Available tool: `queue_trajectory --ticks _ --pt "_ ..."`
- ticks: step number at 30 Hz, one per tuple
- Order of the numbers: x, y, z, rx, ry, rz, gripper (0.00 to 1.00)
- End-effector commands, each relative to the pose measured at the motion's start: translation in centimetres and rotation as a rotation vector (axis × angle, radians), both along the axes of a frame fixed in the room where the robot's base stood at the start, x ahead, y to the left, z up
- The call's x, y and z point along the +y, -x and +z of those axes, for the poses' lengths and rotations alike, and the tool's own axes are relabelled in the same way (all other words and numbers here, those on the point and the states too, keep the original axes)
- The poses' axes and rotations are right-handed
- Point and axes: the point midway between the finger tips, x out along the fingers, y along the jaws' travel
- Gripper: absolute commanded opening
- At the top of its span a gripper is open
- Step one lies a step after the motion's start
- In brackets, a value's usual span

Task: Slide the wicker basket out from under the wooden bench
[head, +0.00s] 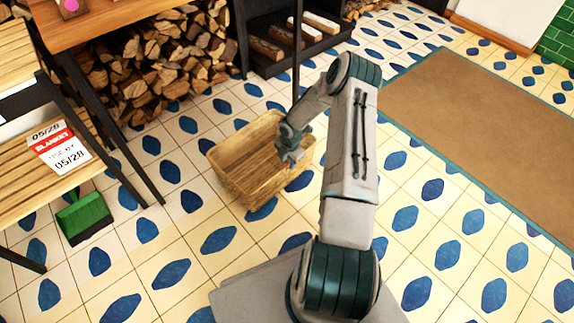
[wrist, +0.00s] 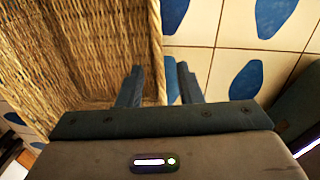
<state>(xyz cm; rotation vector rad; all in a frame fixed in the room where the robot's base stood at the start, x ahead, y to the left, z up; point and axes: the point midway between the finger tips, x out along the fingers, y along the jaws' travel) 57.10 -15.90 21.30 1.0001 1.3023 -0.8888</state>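The wicker basket (head: 232,178) is a pale woven, open, empty-looking box on the tiled floor, clear of any furniture above it. The slatted wooden bench (head: 22,196) stands at the left of the head view, with bare floor between it and the basket. My gripper (head: 288,156) reaches down at the basket's right side. In the wrist view, the basket's woven wall (wrist: 80,50) fills the left. Its rim runs between my two fingers (wrist: 157,88), one inside the basket and one outside. They appear closed on the rim; the exact contact is small to see.
A green dustpan (head: 84,216) lies by the bench, and a date sign (head: 60,147) is on the bench. Firewood (head: 165,55) is stacked behind, beside a dark low rack (head: 262,62). A brown mat (head: 480,130) lies to the right. Open tiles surround the basket.

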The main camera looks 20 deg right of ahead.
Motion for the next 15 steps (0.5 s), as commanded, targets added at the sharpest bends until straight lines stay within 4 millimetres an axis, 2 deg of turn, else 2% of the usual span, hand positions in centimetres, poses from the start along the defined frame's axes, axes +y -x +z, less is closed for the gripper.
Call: queue_trajectory --ticks 1,6,10,15 --pt "-0.1 0.1 1.8 -0.001 0.001 0.000 0.33" --pt "-0.1 0.4 4.6 0.001 0.000 0.000 0.33" --pt "-0.1 0.5 5.9 0.001 0.000 -0.001 0.33" --pt "-0.1 0.6 6.3 0.002 0.000 0.001 0.33"
